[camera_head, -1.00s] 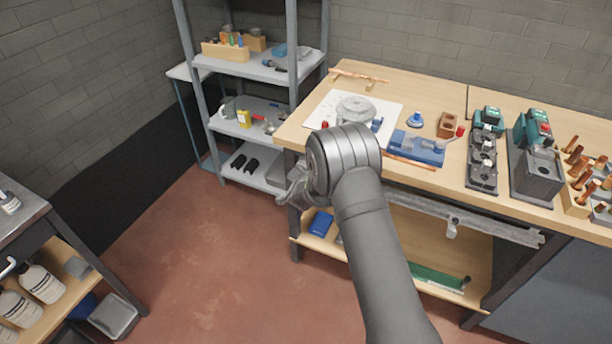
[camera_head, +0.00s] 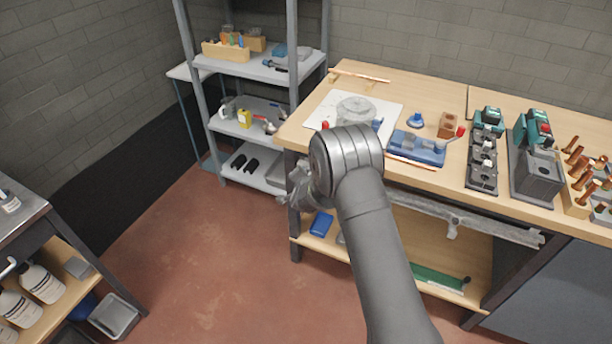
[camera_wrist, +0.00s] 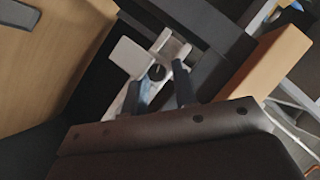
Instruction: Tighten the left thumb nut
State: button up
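My gripper (camera_head: 300,184) is beside the left front corner of the workbench, mostly hidden behind my own wrist in the head view. In the wrist view its two dark fingers (camera_wrist: 159,92) stand apart, so it is open. Beyond and partly between the fingers is a pale bracket (camera_wrist: 172,47) with a small dark round knob (camera_wrist: 157,72), which may be the left thumb nut. I cannot tell whether the fingers touch it. In the head view a grey rail (camera_head: 490,233) runs below the bench's front edge, with a bracket (camera_head: 452,229); its left part is hidden by my arm.
The workbench top (camera_head: 300,128) carries a round grey pump part (camera_head: 355,108), a blue fixture (camera_head: 418,148) and green-topped units. A grey shelving rack (camera_head: 262,70) stands behind left. Bottles (camera_head: 42,284) stand on a shelf at lower left. The red floor between is clear.

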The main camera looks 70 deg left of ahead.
jog(key=shift+w+d, duration=0.15)
jog(key=shift+w, duration=0.15)
jog(key=v, duration=0.4)
jog(key=shift+s+d+r, duration=0.1)
jog(key=shift+s+d, duration=0.2)
jog(key=shift+s, duration=0.05)
